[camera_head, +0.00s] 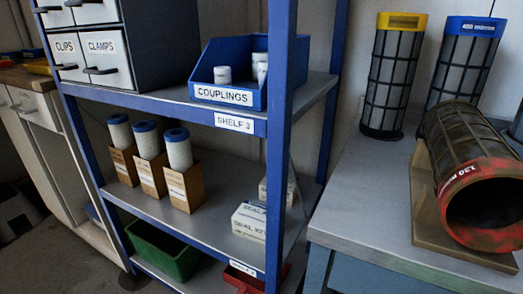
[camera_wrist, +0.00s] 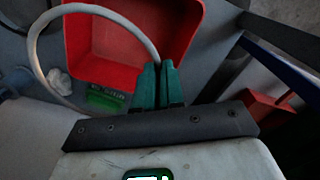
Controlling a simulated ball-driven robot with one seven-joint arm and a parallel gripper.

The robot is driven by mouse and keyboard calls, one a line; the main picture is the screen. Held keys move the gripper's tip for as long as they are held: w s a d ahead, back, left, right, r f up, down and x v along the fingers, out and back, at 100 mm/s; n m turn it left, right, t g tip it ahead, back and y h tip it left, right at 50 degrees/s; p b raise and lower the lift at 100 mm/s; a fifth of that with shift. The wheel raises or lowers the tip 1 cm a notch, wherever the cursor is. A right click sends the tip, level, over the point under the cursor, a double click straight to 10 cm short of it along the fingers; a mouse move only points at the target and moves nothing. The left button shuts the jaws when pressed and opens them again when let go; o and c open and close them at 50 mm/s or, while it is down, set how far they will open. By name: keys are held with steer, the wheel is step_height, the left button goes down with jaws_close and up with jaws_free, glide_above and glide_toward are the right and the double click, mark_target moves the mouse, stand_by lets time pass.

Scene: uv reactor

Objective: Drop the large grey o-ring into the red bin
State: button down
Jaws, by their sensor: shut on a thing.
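In the wrist view, my gripper (camera_wrist: 160,72) has its green fingertips close together on the large grey o-ring (camera_wrist: 33,48). The o-ring is a thin pale hoop that extends up and left from the fingertips. The red bin (camera_wrist: 108,72) is an open red container behind the fingertips in the wrist view. Part of the hoop shows across the bin's opening, and its left part reaches outside the bin's left edge. The o-ring appears held above the bin; the exact height is hard to tell. My gripper is not seen in the head view.
A small green object (camera_wrist: 105,98) and a crumpled white item (camera_wrist: 58,82) lie beside the bin. Another red object (camera_wrist: 265,112) is at the right. In the head view, a blue shelf rack (camera_head: 275,150) stands left of a grey bench (camera_head: 350,200) with cylindrical filters.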

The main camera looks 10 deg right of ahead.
step_height(320, 180, down, 5)
steer(key=b, duration=0.4)
steer(key=shift+d+f, duration=0.15)
steer(key=c, duration=1.2)
jaws_free()
steer(key=shift+s, duration=0.1)
steer(key=shift+o, duration=0.2)
